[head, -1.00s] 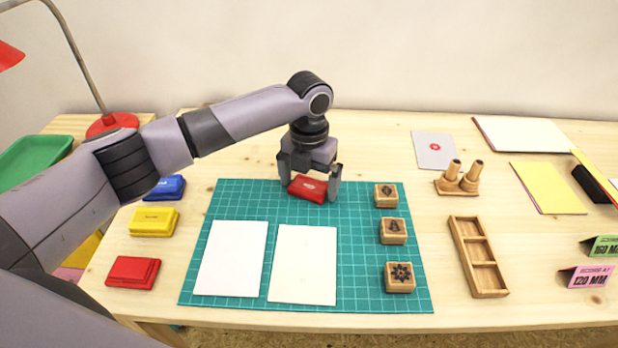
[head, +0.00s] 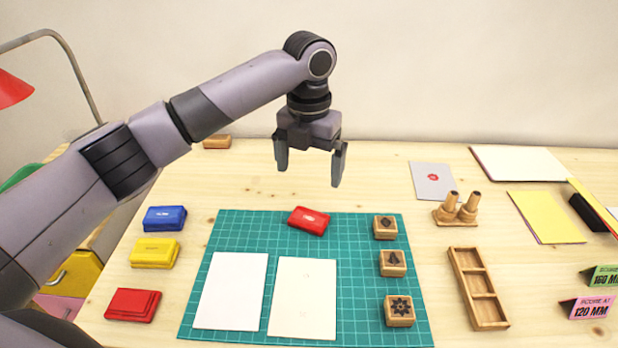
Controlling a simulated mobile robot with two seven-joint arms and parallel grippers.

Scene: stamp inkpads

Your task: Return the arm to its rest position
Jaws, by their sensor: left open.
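My left gripper (head: 309,172) is open and empty, raised above the table behind the green cutting mat (head: 365,308). Its two fingers point down and touch nothing. A red inkpad (head: 309,221) lies slightly turned on the back part of the mat, below and in front of the gripper. My right gripper is not in view.
Blue (head: 165,218), yellow (head: 154,253) and red (head: 133,304) inkpads stand left of the mat. White card (head: 231,291) and cream card (head: 303,298) lie on it. Stamps (head: 393,262) line its right side. A wooden tray (head: 466,272) and stamp holder (head: 458,212) stand right.

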